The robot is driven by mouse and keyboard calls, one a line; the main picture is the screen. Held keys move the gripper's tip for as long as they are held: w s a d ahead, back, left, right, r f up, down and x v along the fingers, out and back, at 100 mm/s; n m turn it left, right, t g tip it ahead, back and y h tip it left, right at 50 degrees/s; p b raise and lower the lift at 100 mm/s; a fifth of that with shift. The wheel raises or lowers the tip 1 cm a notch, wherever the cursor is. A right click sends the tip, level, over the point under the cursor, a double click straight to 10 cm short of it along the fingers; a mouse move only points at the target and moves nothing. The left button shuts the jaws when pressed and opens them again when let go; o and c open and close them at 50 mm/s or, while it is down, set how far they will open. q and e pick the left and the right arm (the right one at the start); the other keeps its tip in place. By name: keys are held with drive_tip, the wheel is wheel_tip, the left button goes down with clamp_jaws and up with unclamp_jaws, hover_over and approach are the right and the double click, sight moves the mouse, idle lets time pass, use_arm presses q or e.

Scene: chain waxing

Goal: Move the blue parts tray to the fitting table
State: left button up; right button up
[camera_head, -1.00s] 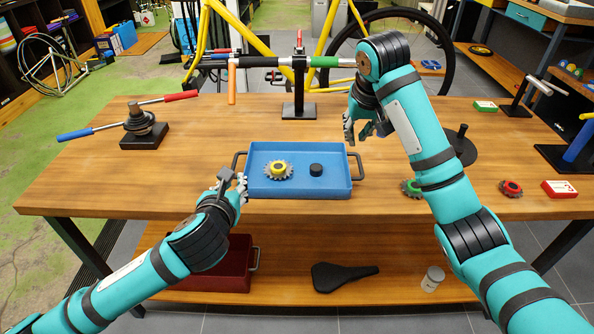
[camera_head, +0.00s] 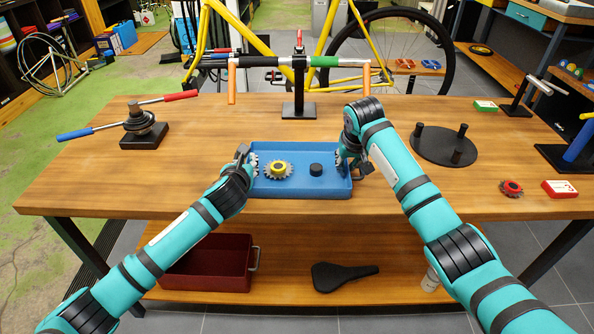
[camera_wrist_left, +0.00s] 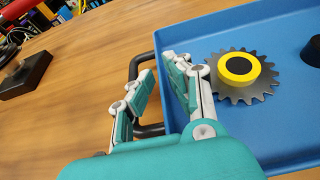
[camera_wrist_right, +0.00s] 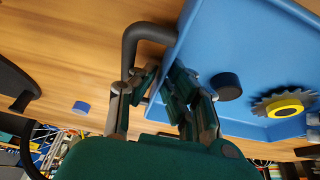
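The blue parts tray (camera_head: 300,189) lies flat near the table's front edge. It holds a toothed sprocket with a yellow centre (camera_head: 278,170) and a black round part (camera_head: 316,169). My left gripper (camera_head: 246,160) is at the tray's left side, open, its fingers at the black left handle (camera_wrist_left: 150,130) and tray wall. My right gripper (camera_head: 350,156) is at the right side, open, with its fingers at the black right handle (camera_wrist_right: 150,32). The fingers partly hide both handles. I cannot tell whether they touch them.
A black stand with a crossbar (camera_head: 299,106) stands behind the tray. A truing tool (camera_head: 144,130) is at left, a black disc with pegs (camera_head: 444,145) at right. A red bin (camera_head: 205,268) and saddle (camera_head: 343,275) lie on the lower shelf.

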use_arm(q)
clamp_jaws()
use_arm(e)
clamp_jaws()
use_arm(q)
drive_tip(key=shift+r, duration=0.1)
use_arm(e)
drive_tip(key=shift+r, duration=0.1)
